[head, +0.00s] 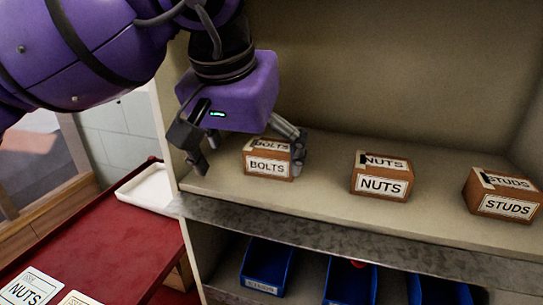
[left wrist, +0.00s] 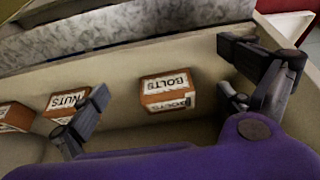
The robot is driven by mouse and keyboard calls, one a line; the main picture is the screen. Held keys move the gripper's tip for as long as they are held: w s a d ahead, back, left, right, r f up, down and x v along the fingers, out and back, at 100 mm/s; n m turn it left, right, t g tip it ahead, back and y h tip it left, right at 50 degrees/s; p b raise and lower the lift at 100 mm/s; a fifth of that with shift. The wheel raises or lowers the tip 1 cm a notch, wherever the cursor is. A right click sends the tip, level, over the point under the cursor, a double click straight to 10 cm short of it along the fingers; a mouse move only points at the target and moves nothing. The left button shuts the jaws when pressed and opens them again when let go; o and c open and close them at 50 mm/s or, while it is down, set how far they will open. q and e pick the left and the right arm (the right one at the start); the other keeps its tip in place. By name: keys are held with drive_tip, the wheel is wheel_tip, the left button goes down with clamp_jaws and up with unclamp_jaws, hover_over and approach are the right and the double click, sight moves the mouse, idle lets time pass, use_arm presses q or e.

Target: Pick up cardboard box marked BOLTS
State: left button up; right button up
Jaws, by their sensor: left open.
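The cardboard box marked BOLTS (head: 267,164) sits on the shelf near its left end, with white labels on its front and top. In the left wrist view the BOLTS box (left wrist: 168,91) lies between my spread fingers, closer to neither by much. My left gripper (head: 246,163) is open and empty, one finger left of the box and the other at its right side in the head view. The same gripper (left wrist: 168,92) shows both fingers apart in the left wrist view. I cannot tell whether the right finger touches the box. My right gripper is not in view.
A NUTS box (head: 381,185) and a STUDS box (head: 506,204) stand farther right on the same shelf (head: 330,155). Blue bins (head: 268,267) sit on the level below. A red table (head: 95,245) with a white tray (head: 150,188) stands at left. The shelf's side panel is close to my gripper.

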sight(271, 147)
use_arm(q)
drive_tip(key=w, duration=0.2)
drive_tip(key=w+d, duration=0.1)
drive_tip(key=w, duration=0.1)
drive_tip(key=w+d+p, duration=0.1)
drive_tip(key=w, duration=0.1)
drive_tip(key=shift+w, duration=0.35)
drive_tip(key=shift+w+d, duration=0.15)
drive_tip(key=shift+w, duration=0.35)
drive_tip(key=shift+w+d, duration=0.15)
drive_tip(key=shift+w, duration=0.35)
drive_tip(key=x, duration=0.5)
drive_tip(key=shift+s, duration=0.1)
drive_tip(key=c, duration=1.5)
drive_tip(key=shift+c, duration=0.8)
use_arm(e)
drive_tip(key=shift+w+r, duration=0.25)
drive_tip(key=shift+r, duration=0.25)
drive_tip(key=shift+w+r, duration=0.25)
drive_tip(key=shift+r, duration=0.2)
use_arm(q)
drive_tip(key=shift+r, duration=0.15)
